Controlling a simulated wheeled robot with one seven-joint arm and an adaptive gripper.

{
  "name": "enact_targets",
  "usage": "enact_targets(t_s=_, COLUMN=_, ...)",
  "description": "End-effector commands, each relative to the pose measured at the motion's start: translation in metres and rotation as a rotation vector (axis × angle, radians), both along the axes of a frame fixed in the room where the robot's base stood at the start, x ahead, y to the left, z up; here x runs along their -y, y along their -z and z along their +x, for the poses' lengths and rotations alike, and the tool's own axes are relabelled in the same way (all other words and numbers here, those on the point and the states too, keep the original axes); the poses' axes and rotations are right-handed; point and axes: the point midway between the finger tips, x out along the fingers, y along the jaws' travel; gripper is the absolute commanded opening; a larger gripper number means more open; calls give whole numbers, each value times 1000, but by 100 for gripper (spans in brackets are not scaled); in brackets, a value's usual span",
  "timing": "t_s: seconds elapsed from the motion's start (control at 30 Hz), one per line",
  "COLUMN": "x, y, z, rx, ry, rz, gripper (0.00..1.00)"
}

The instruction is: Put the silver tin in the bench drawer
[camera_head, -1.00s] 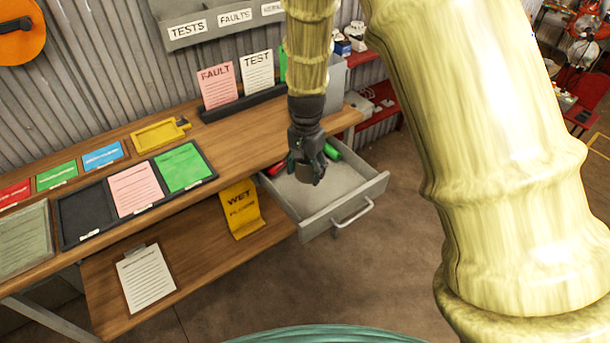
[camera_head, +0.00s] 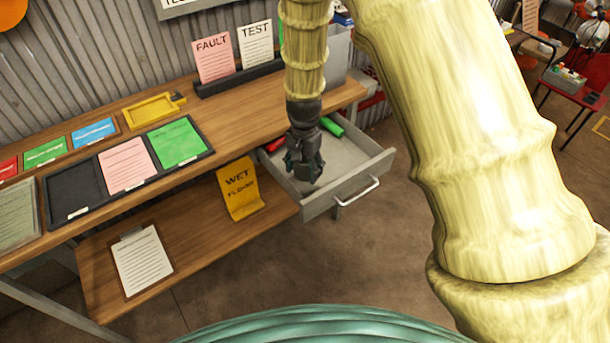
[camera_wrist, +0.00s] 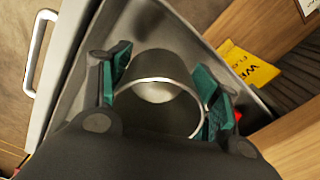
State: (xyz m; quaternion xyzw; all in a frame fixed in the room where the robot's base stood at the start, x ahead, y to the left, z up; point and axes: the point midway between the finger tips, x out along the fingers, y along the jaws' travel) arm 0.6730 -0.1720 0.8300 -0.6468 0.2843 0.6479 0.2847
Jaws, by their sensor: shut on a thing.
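The silver tin (camera_wrist: 158,92) is a round grey cylinder with a bright rim, seen in the wrist view between the green finger pads of my gripper (camera_wrist: 160,95). The pads are shut on its sides. In the head view my gripper (camera_head: 303,172) points down over the open bench drawer (camera_head: 345,192), near its left side, and its fingers mostly hide the tin. The drawer is pulled out under the bench's right end and also shows in the wrist view (camera_wrist: 66,62). I cannot tell whether the tin touches the drawer floor.
A green cylinder (camera_head: 332,127) and a red one (camera_head: 275,144) lie at the back of the drawer. A yellow wet-floor sign (camera_head: 240,190) stands on the lower shelf, left of the drawer. The drawer's middle and right are clear.

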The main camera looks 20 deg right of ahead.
Motion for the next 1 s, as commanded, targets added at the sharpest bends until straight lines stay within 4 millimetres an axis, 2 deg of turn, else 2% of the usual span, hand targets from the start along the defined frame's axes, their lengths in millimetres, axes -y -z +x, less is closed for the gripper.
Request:
enact_targets(t_s=0.37, x=1, y=22, z=0, rx=-1, ry=2, rz=0, gripper=38)
enact_targets(t_s=0.6, x=1, y=48, z=-1, rx=-3, ry=1, rz=0, gripper=38)
enact_targets(t_s=1.0, x=1, y=54, z=0, rx=0, ry=1, rz=0, gripper=38)
